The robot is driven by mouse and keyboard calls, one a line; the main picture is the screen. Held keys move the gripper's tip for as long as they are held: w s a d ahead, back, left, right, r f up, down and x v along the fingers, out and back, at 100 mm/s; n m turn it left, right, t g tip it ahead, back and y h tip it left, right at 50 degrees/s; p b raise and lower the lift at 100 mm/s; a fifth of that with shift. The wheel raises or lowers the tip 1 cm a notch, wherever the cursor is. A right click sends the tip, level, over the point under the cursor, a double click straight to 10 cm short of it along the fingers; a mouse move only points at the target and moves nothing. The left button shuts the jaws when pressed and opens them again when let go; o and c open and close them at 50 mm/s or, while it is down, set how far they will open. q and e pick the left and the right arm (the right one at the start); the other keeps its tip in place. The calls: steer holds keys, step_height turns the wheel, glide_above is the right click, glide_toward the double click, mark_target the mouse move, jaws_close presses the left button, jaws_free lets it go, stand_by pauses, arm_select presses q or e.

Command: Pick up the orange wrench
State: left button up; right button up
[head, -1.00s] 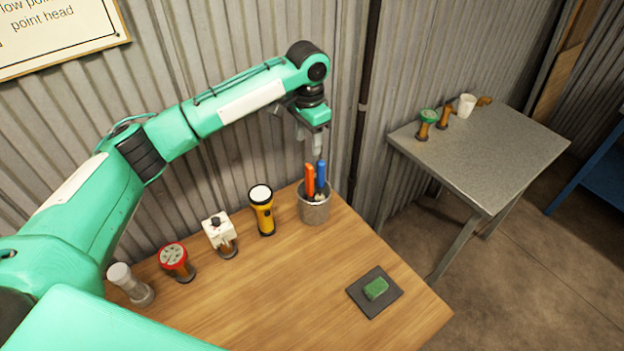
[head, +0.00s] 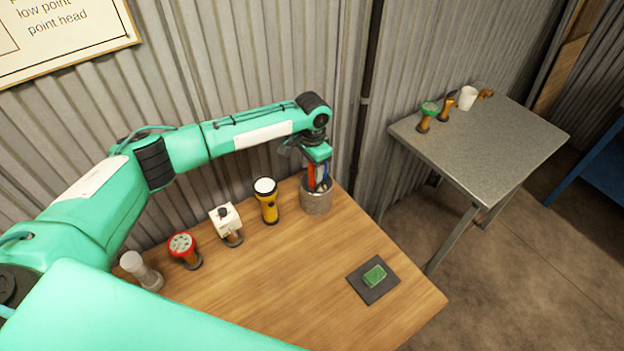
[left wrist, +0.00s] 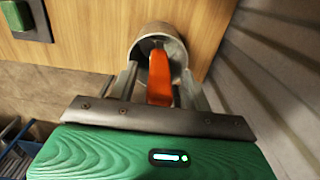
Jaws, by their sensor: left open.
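The orange wrench (head: 311,178) stands upright in a grey metal cup (head: 316,203) at the back right of the wooden table. It also shows in the left wrist view (left wrist: 159,75), with the cup's rim around it. My left gripper (head: 318,178) is right above the cup, pointing down. Its open fingers (left wrist: 160,88) sit on either side of the orange wrench. A blue-handled tool (head: 324,180) stands beside the wrench and is partly hidden by the gripper. My right gripper does not show.
A yellow flashlight (head: 266,200), a white fitting (head: 227,222), a red-rimmed fitting (head: 184,249) and a grey cylinder (head: 140,270) line the table's back. A green block lies on a dark mat (head: 384,291). The corrugated wall is close behind the cup. A metal table (head: 487,145) stands at right.

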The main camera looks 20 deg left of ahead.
arm_select(q)
steer(key=shift+c, duration=0.7)
jaws_close()
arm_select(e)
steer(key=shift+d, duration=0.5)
arm_select(q)
steer(key=shift+r, duration=0.1)
